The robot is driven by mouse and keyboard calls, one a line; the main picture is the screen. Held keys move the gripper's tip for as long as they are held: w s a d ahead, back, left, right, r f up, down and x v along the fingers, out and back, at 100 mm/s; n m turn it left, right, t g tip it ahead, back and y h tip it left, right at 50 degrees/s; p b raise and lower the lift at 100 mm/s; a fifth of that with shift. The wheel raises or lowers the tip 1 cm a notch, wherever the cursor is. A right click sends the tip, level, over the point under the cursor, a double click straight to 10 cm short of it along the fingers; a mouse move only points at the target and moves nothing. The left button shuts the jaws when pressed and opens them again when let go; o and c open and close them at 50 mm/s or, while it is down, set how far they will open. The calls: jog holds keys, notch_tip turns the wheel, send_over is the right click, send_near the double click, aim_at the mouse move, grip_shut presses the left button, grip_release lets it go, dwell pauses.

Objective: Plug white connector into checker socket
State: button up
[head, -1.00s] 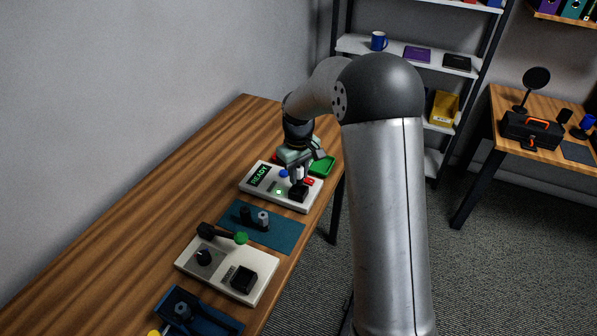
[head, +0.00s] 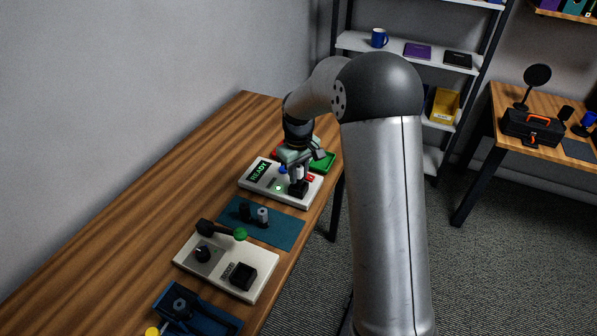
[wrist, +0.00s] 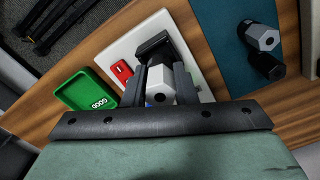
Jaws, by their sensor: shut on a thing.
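My gripper (wrist: 160,82) is shut on the white connector (wrist: 160,88), a six-sided white piece with a dark hole in its end, held between the two fingers. The checker (head: 250,186) is a white box with a lit READY display (head: 258,172). Its black socket (head: 298,188) is near the box's right end and also shows in the wrist view (wrist: 155,48). In the head view my gripper (head: 298,175) is directly above the socket. The connector's far end is hidden, so I cannot tell whether it is inside the socket.
A teal mat (head: 285,232) beside the checker holds a grey connector (head: 262,215) and a black one (head: 244,210). A green tray (wrist: 70,90) marked GOOD is at the checker's other side.

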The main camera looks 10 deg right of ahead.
jog(key=shift+f+b, duration=0.9)
jog(key=shift+f, duration=0.35)
dwell(0.7)
jog(key=o, duration=1.1)
jog(key=shift+c, duration=0.2)
jog(key=shift+s, duration=0.1)
